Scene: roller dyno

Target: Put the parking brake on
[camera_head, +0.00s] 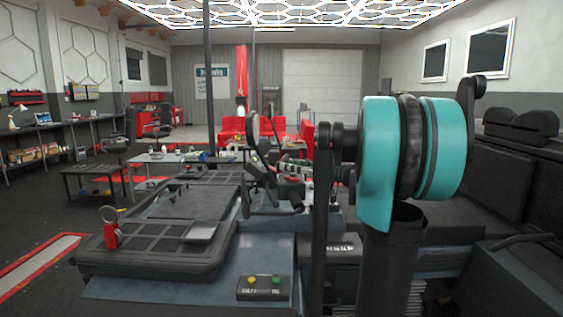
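I cannot make out a parking brake for certain. A small red upright piece with a ring on top (110,230) stands on the dark tray-like panel at the left; I cannot tell what it is. A small control box (263,288) with a yellow and a green button sits at the front centre. My arm, with teal and black joints, fills the right of centre, and its links hide what lies behind them. I cannot make out my gripper or its fingers.
A dark panelled surface (140,262) spreads across the left foreground. Dark, jointed equipment (262,172) stands just left of my arm. Black seat-like shapes (520,122) are at the right. Low tables (95,172) and red chairs (232,125) stand farther back. Floor shows at the left.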

